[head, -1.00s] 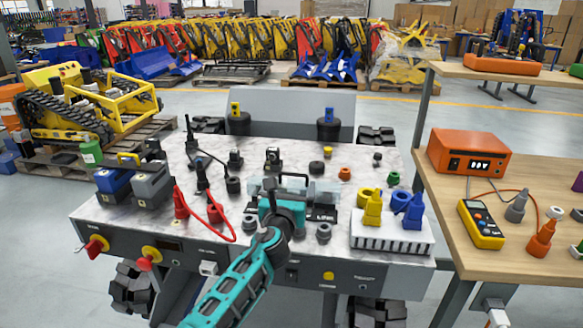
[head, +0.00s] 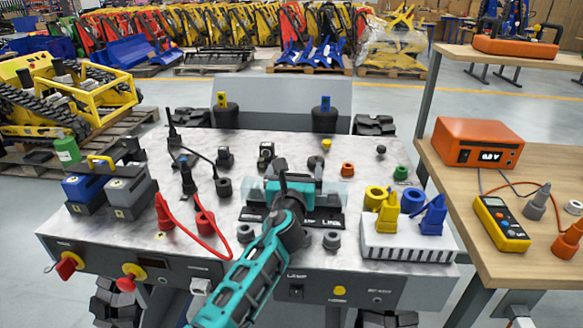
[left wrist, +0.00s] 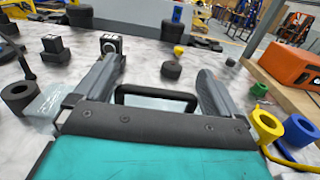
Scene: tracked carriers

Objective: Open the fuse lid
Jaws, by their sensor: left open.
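The fuse lid is a clear cover (head: 347,193) with a black bar handle (left wrist: 155,91), low over the marble-topped bench (head: 190,262). Part of the clear cover also shows at the left in the left wrist view (left wrist: 42,105). My teal left gripper (head: 298,180) is over the lid and hides much of it in the head view. In the left wrist view, its two grey fingers (left wrist: 160,68) are spread apart, one on each side of the handle. I cannot tell whether either finger touches the handle. My right gripper is not in view.
Red leads (head: 205,222) and a blue-and-grey block pair (head: 128,192) stand left of the arm. A white ribbed block (head: 405,245) with yellow and blue plugs stands to the right. A wooden table (head: 470,252) with an orange meter box (head: 478,145) adjoins the right side.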

